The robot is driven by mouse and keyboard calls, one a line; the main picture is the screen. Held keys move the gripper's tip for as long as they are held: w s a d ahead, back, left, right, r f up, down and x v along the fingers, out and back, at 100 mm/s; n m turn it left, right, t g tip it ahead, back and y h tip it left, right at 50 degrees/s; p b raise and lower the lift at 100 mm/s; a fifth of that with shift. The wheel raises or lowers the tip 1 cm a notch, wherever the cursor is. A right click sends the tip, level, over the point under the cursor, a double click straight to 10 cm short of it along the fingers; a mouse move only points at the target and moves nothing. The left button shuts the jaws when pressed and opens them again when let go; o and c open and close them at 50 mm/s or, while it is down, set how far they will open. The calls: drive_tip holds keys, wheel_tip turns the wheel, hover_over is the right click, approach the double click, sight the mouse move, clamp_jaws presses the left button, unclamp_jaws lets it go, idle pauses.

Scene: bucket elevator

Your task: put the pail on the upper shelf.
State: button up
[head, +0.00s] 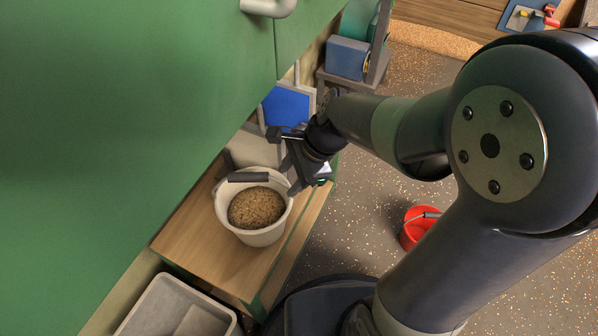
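A white pail (279,226) filled with brown grain stands upright on a low wooden surface (186,243) with a green edge. Its wire handle has a dark grip (248,177) that lies over the far side of the rim. My gripper (284,162) is at the pail's upper right, close to the rim and the handle's right end. Its two fingers look spread apart, with nothing seen between them. I cannot tell whether a finger touches the pail. I cannot make out which surface is the upper shelf.
A green cabinet front (120,110) with a pale handle (268,6) fills the left. A grey bin (150,308) is at lower left. A red bucket (412,236) stands on the speckled floor. A blue panel (287,105) and blue box (346,57) lie beyond my gripper.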

sight(240, 177)
drive_tip(key=shift+s+d, duration=0.1)
drive_tip(key=shift+d, duration=0.7)
drive_tip(key=a, duration=0.3)
drive_tip(key=w+a+b, duration=0.1)
drive_tip(key=a, duration=0.6)
drive_tip(key=shift+w+a+f+b, duration=0.15)
drive_tip(key=shift+w+a+b, duration=0.05)
drive_tip(key=shift+a+b, duration=0.2)
drive_tip(key=b+x, duration=0.1)
drive_tip(key=x, duration=0.1)
drive_tip(key=a+x, duration=0.1)
drive_tip(key=x, duration=0.1)
drive_tip(key=shift+d+r+b, duration=0.1)
drive_tip(key=shift+r+b, duration=0.15)
drive_tip(key=shift+b, duration=0.1)
drive_tip(key=shift+b+x, duration=0.3)
drive_tip(key=shift+x, duration=0.5)
drive_tip(key=shift+w+r, duration=0.1)
drive_tip(key=shift+r, duration=0.05)
